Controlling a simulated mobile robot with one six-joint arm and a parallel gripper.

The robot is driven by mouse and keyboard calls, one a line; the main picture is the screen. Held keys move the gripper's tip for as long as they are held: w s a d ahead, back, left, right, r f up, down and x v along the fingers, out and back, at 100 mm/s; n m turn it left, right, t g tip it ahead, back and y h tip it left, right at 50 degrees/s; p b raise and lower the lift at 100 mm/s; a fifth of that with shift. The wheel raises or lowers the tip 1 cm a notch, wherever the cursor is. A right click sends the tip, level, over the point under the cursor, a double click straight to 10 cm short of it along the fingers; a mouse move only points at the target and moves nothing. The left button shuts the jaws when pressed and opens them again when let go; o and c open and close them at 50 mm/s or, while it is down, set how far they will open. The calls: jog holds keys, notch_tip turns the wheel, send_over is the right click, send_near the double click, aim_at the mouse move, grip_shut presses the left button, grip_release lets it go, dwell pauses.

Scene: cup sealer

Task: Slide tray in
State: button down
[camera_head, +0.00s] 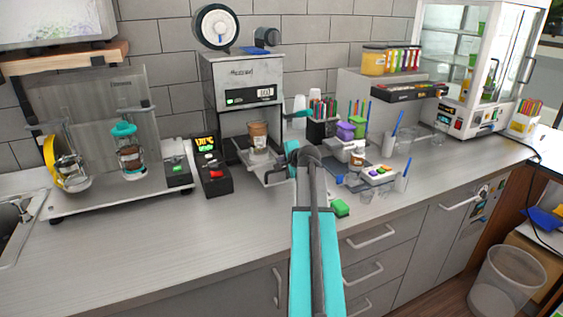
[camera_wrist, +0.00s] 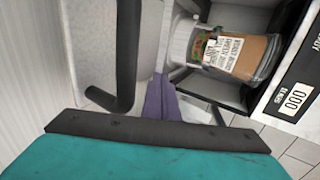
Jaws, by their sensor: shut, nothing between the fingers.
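The cup sealer (camera_head: 236,80) is a grey box machine with a small display, standing against the tiled wall. Its metal tray (camera_head: 275,172) sticks out at the front. A brown-banded cup (camera_head: 258,137) sits upright at the machine's opening; the wrist view shows this cup (camera_wrist: 238,52) close by, with a printed label. My gripper (camera_head: 292,150) is just right of the tray in the head view. In the wrist view, its purple fingers (camera_wrist: 160,97) are shut and empty, beside a dark bent bar (camera_wrist: 128,60). Whether the fingers touch the tray is unclear.
A black keypad box (camera_head: 211,168) and a scale-like stand with jars (camera_head: 125,150) are left of the sealer. Straws, small containers and a low tray with cups (camera_head: 378,173) crowd the right. The counter's front left is clear.

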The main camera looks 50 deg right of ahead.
jog(key=w+d, duration=0.2)
jog(key=w, duration=0.3)
jog(key=w+d, duration=0.2)
jog(key=w, duration=0.4)
jog(key=w+d, duration=0.2)
jog(key=w, duration=0.3)
jog(key=shift+w+d+b, duration=0.25)
jog(key=shift+d+b, duration=0.15)
jog(key=shift+s+a+r, duration=0.1)
